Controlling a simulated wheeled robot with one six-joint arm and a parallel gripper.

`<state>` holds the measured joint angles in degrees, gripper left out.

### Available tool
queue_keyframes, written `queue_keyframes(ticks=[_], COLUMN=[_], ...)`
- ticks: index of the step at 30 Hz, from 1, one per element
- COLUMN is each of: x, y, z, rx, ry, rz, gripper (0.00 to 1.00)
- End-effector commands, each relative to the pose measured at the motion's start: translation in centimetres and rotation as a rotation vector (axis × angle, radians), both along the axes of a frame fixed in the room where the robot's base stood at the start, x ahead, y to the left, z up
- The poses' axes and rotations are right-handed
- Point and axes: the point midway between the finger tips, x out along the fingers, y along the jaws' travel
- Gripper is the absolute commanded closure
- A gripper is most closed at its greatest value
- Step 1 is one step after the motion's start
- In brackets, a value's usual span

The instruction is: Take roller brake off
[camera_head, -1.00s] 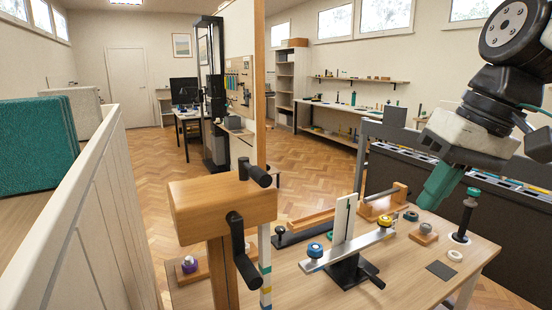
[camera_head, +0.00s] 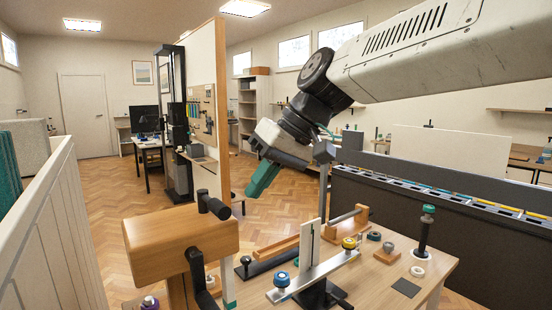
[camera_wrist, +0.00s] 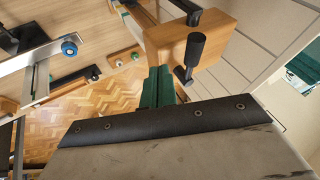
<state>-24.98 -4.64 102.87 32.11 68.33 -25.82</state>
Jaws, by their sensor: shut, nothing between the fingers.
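A wooden block (camera_head: 180,233) stands on a post at the front left. One black handle (camera_head: 213,205) sticks up near its right end, and a black crank-like handle (camera_head: 199,272) hangs on its front. I cannot tell which part is the roller brake. My gripper (camera_head: 252,191) has teal fingers, is shut and empty, and hangs in the air above and beyond the block's right end. In the wrist view, the fingers (camera_wrist: 158,82) point towards the block (camera_wrist: 170,45), with a black handle (camera_wrist: 190,62) just beside them; touching is not clear.
A workbench (camera_head: 385,290) holds a metal bar with a blue knob (camera_head: 281,280) and a yellow knob (camera_head: 349,243), and a black post with a green top (camera_head: 427,225). A white slatted partition (camera_head: 50,240) runs along the left. Parquet floor is open behind.

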Motion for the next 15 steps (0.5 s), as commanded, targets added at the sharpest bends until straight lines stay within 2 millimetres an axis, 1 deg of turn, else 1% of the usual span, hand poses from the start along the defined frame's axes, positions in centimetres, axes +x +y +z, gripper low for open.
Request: queue_keyframes(ticks=[1,6,9,15], x=[-0.7,-1.9,-2.2,-2.3], y=[0.8,2.4,2.9,3.0], z=[0.0,-0.4,-0.5,-0.5], rx=[0.001,0.001,0.001,0.001], ry=[-0.002,-0.001,-0.001,-0.001], rz=[0.005,0.002,0.002,0.0], gripper=[1.0,1.0,1.0,1.0])
